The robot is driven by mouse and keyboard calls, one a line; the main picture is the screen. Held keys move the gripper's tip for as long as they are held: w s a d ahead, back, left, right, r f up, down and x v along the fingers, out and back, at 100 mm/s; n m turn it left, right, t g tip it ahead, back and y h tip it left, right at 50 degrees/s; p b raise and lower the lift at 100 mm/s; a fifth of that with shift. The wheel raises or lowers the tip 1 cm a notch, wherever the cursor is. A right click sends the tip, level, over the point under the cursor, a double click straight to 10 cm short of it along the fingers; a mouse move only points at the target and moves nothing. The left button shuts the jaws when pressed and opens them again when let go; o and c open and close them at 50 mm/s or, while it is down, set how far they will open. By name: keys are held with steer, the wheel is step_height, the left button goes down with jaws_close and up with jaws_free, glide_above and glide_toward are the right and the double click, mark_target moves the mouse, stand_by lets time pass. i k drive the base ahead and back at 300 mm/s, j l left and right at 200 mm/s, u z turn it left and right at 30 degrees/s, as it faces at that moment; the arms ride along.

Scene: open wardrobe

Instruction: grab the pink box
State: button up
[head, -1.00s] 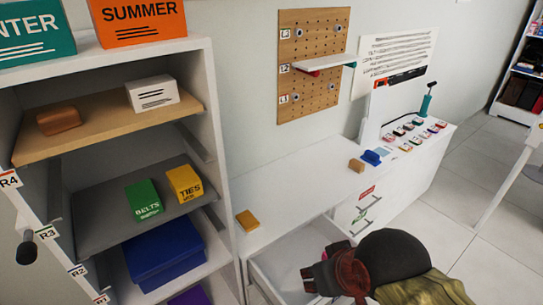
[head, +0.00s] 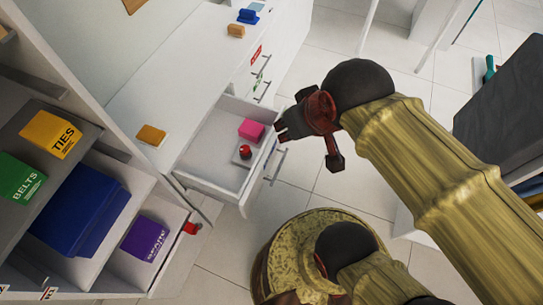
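The small pink box (head: 251,130) lies in the open white drawer (head: 200,181), towards its far right side. A small red round object on a dark base (head: 244,151) is in the same drawer, just in front of the pink box. My gripper (head: 281,124) is just right of the pink box in the picture, by the drawer's right edge, and appears apart from the box. Its fingers are dark and small here, so I cannot tell whether they are open or shut. Nothing is visibly held.
The wardrobe shelves on the left hold a yellow TIES box (head: 50,134), a green BELTS box (head: 20,178), a blue box (head: 78,212) and a purple box (head: 146,238). A yellow-orange block (head: 151,135) lies on the white counter (head: 170,85). Open floor lies right of the drawer.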

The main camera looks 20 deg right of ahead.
mark_target(251, 131)
steer(key=j+z, duration=0.35)
steer(key=k+j+z, duration=0.15)
steer(key=j+z, duration=0.25)
steer(key=k+j+z, duration=0.2)
steer(key=j+z, duration=0.15)
steer(key=k+j+z, duration=0.2)
steer(key=j+z, duration=0.15)
steer(key=j, duration=0.1)
